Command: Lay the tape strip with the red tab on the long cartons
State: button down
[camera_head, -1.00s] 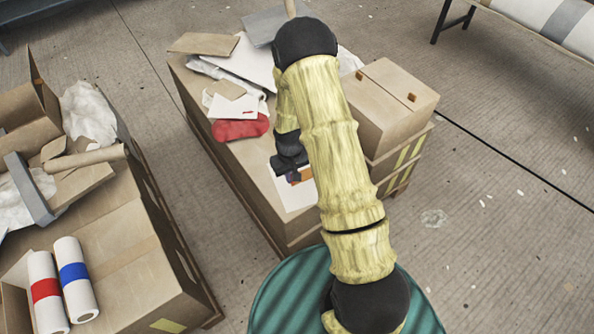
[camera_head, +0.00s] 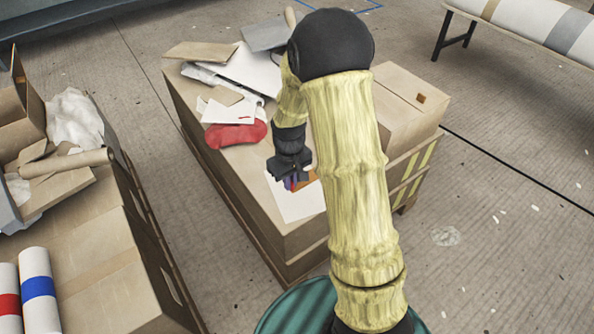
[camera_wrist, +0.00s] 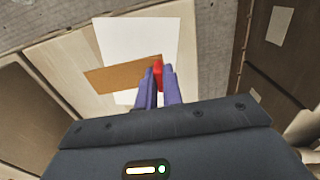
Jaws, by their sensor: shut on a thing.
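My gripper (camera_wrist: 158,88), with purple fingers, is shut on the tape strip by its red tab (camera_wrist: 157,70). The tan-orange strip (camera_wrist: 112,77) sticks out to the left of the fingers in the wrist view. In the head view the strip (camera_head: 308,179) shows beside the fingertips (camera_head: 293,183). Beneath it a white sheet (camera_head: 293,206) lies on the near end of the long cartons (camera_head: 250,190); the sheet also shows in the wrist view (camera_wrist: 140,38). I cannot tell whether the strip touches the sheet. My arm hides part of the carton top.
A red cloth-like piece (camera_head: 236,134) and loose white and brown sheets lie farther back on the cartons. A taller box (camera_head: 405,105) stands at their right. At left, another carton stack (camera_head: 95,260) holds white rolls with red (camera_head: 7,300) and blue (camera_head: 38,290) bands.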

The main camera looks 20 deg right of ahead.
jog(key=b, duration=0.2)
send_over(291, 208)
jog(key=shift+f, duration=3.15)
jog(key=shift+f, duration=0.15)
jog(key=shift+f+b, duration=0.5)
jog(key=shift+f, duration=1.25)
jog(key=shift+f, duration=0.15)
jog(key=c, duration=1.5)
grip_release()
jog(key=shift+c, duration=0.2)
